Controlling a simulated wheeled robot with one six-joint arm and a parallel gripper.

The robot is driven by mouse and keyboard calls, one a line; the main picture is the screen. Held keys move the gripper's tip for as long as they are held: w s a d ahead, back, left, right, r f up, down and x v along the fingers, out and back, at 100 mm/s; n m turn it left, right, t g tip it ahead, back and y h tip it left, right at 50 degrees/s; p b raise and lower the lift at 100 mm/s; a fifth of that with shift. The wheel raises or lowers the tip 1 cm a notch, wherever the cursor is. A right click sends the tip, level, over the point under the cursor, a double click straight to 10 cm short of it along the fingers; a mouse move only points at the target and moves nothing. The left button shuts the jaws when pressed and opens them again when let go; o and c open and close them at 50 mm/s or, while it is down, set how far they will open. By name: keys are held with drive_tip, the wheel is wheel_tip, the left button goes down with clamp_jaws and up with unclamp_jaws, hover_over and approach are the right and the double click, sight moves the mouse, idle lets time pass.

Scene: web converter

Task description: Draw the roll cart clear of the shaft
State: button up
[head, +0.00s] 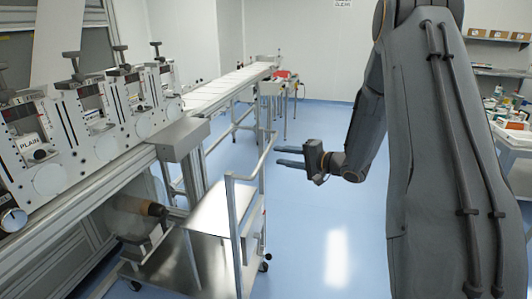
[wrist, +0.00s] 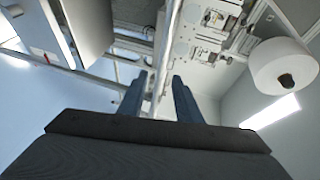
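The roll cart (head: 216,208) stands beside the converter, with a bright metal top and a tubular push handle (head: 246,172) on its right side. A pale roll (head: 128,222) with a brown core and the shaft (head: 176,212) show under the machine, just left of the cart top. I cannot tell whether cart and shaft touch. My gripper (head: 281,156) is open, its two fingers pointing left at the handle, close to its far post. In the wrist view, a pale bar (wrist: 167,60) runs between the open fingertips (wrist: 157,82); its depth is unclear. A white roll (wrist: 284,66) shows at right.
The converter (head: 85,135) runs along the left, with a long conveyor (head: 228,88) reaching back. A red item (head: 283,75) is on a stand at the back. Shelves and a cluttered bench (head: 512,138) stand at the right. The blue floor (head: 325,215) right of the cart is clear.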

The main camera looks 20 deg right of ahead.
sight(266, 151)
drive_tip(key=shift+p+x, duration=0.55)
drive_tip(key=shift+x, duration=3.35)
drive_tip(key=shift+r, duration=0.1)
clamp_jaws()
